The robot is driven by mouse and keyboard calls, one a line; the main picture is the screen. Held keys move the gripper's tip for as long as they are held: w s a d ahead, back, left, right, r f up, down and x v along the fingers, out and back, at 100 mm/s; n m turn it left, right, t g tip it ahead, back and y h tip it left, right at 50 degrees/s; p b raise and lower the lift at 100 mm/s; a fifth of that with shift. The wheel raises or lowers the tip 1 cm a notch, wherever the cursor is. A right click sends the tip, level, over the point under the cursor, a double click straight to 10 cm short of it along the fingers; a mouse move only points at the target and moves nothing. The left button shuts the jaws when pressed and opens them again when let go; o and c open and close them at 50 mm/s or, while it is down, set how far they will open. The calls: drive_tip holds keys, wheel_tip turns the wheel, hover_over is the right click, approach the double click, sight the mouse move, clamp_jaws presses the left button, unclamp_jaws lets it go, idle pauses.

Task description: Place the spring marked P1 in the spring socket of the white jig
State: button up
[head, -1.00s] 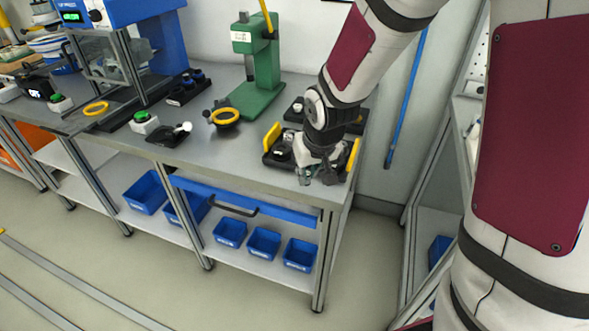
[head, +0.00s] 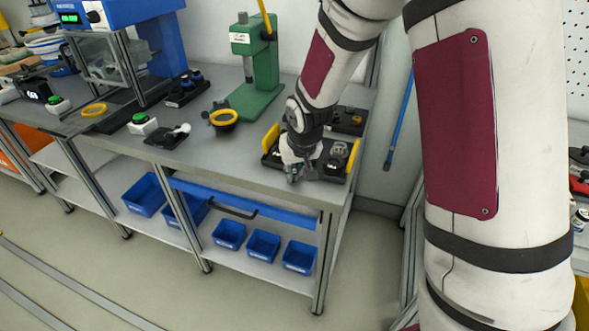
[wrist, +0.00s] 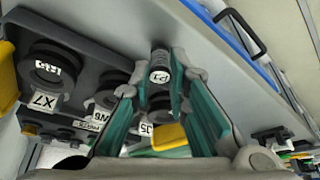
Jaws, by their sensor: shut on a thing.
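My gripper (head: 293,174) is at the front left part of a black tray (head: 330,172) with yellow handles, on the grey bench. In the wrist view its green-lined fingers (wrist: 159,84) are shut on a small grey cylinder, the spring marked P1 (wrist: 160,70). The label faces the wrist camera and the coils are hard to make out. The spring's lower end is hidden, so I cannot tell its clearance above the tray. I cannot make out a white jig or its spring socket in these views.
The tray holds round parts with labels such as X7 (wrist: 44,100). A yellow handle (head: 353,154) rises at its right end. Blue bins (head: 264,244) sit below.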

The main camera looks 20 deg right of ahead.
drive_tip(key=shift+f, duration=0.1)
drive_tip(key=o, duration=0.6)
drive_tip(key=shift+o, duration=1.2)
